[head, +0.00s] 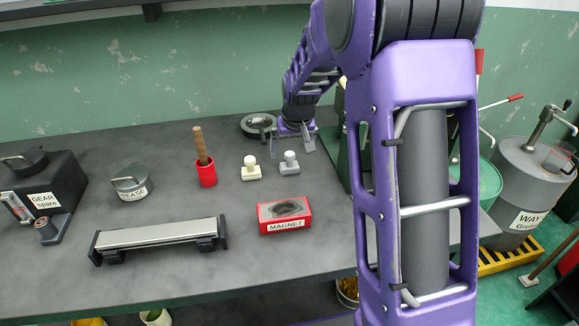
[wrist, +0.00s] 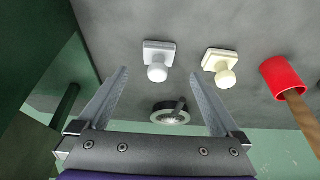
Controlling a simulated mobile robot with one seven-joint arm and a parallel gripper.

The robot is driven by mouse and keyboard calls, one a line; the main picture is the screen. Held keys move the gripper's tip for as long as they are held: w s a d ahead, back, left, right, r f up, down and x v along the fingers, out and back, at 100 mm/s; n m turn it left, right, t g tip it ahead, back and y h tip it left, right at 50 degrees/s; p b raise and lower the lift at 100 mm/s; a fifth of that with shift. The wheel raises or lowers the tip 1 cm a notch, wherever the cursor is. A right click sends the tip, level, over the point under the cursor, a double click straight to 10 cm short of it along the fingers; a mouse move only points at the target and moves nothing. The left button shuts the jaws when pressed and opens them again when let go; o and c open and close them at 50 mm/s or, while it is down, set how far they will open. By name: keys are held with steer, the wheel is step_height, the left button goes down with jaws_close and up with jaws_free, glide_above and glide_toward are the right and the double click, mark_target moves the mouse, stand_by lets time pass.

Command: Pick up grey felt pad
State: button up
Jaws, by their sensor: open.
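The grey felt pad (head: 289,166) is a small block with a round knob on top, standing upright on the dark workbench. In the wrist view the grey felt pad (wrist: 158,55) lies just beyond my fingertips, roughly centred between them. My gripper (head: 293,148) is open and empty, behind the pad in the head view. The wrist view shows both fingers of my gripper (wrist: 159,76) spread wide, with no visible contact with the pad. A cream pad (head: 251,170) of the same shape stands close to its left in the head view and also shows in the wrist view (wrist: 220,65).
A green upright part (wrist: 45,70) is close beside my gripper.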

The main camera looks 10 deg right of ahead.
mark_target(291, 157)
steer(key=x, duration=0.7)
steer(key=shift+w+d+f+b, duration=0.1)
steer(key=shift+w+b, duration=0.1)
steer(key=shift+b, duration=0.1)
steer(key=shift+c, duration=0.3)
steer(key=c, duration=1.5)
